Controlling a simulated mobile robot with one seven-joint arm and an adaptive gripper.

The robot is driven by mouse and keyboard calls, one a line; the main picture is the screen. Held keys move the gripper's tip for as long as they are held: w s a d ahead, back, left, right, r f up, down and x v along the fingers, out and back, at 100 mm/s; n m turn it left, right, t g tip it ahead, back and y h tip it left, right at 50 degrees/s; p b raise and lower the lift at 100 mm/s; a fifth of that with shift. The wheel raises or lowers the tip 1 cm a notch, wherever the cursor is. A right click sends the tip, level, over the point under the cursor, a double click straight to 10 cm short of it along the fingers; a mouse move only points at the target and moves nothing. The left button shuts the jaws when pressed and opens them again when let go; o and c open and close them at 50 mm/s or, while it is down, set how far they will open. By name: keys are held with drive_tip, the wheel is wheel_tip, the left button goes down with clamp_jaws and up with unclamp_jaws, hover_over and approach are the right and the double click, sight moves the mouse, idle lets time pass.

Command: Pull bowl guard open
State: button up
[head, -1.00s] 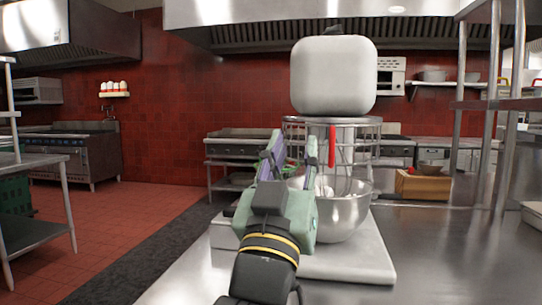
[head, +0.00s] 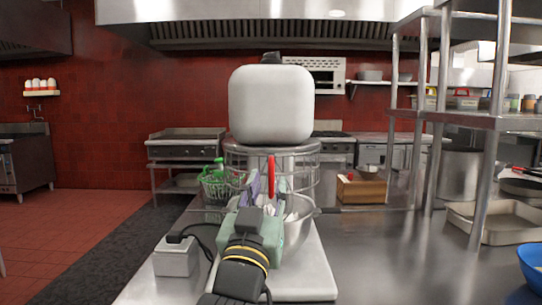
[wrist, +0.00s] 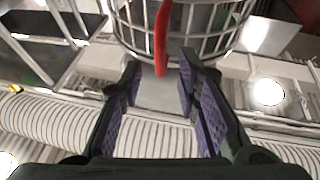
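The stand mixer has a white rounded head (head: 271,104) and a metal bowl (head: 300,222) below it. The wire bowl guard (head: 302,168) rings the space under the head, with a red handle (head: 271,176) hanging at its front. My gripper (head: 266,186) is in front of the mixer, at the height of the handle's lower part. In the wrist view my gripper (wrist: 157,82) is open, with purple-padded fingers apart. The red handle (wrist: 161,38) reaches down between the fingertips, and the guard's wires (wrist: 205,25) are just beyond. My gripper hides part of the bowl.
The mixer stands on a steel counter (head: 400,255). Shelf posts, a tray (head: 510,222) and a blue bowl (head: 532,262) are at the right.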

sight(271, 178)
drive_tip(key=shift+p+x, duration=0.4)
drive_tip(key=shift+x, duration=1.7)
drive_tip(key=shift+f, duration=0.15)
drive_tip(key=shift+c, duration=0.2)
clamp_jaws()
